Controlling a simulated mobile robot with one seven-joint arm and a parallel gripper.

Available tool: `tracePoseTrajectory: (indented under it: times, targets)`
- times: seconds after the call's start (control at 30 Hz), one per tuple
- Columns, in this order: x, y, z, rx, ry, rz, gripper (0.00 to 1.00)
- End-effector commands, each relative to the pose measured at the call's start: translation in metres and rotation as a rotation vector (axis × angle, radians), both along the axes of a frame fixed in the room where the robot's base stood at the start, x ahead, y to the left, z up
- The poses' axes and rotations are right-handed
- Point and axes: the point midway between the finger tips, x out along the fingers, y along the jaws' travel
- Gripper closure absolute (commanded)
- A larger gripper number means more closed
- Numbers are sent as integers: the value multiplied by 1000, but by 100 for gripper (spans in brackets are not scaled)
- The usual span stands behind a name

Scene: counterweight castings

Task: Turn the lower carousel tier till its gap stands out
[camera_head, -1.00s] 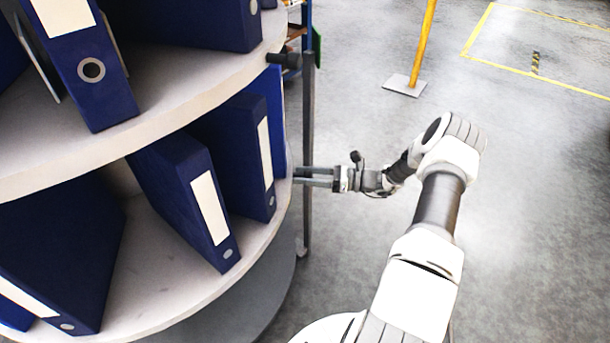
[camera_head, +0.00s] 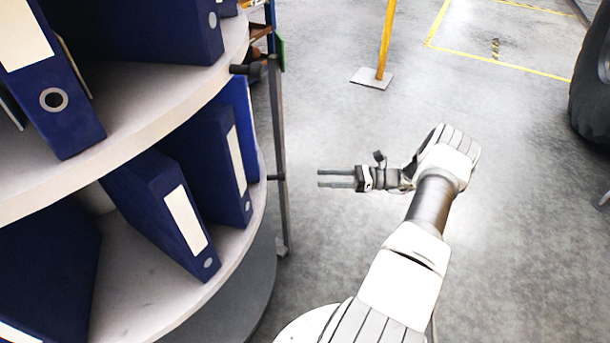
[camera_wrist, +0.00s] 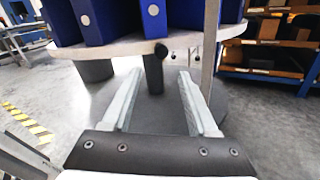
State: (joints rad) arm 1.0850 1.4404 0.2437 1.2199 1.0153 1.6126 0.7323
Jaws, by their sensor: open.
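The lower carousel tier (camera_head: 150,275) is a pale round shelf at the left of the head view, with blue binders (camera_head: 165,205) standing on it. A bare stretch of shelf shows between the leftmost binder and the middle ones. A short dark peg (camera_head: 276,177) shows at its right edge, by the post. In the wrist view a black knob (camera_wrist: 161,50) stands on the tier's rim, ahead of the space between my fingers. My gripper (camera_head: 320,179) is open and empty, to the right of the tier and apart from it. The tier's far side is hidden.
The upper tier (camera_head: 120,130) overhangs with more binders and a dark knob (camera_head: 246,70). A grey upright post (camera_head: 281,150) stands beside the carousel. A yellow post (camera_head: 385,40) stands on the floor behind. Open floor lies right of my arm. Shelving (camera_wrist: 265,55) shows right in the wrist view.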

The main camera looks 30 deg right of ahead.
Motion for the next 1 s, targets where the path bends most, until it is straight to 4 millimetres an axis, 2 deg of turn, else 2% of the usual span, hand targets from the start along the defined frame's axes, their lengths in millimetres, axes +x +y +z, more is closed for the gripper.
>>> tracePoseTrajectory:
  times: [0.1,0.2,0.57,0.9,1.0]
  targets:
    - [-10,-16,0,-1,-1,-1,41]
    - [-15,-24,0,-1,1,-1,41]
    - [-18,-29,0,1,1,1,41]
    - [-17,-28,0,-1,0,2,100]
    - [-15,-24,6,-21,0,22,100]
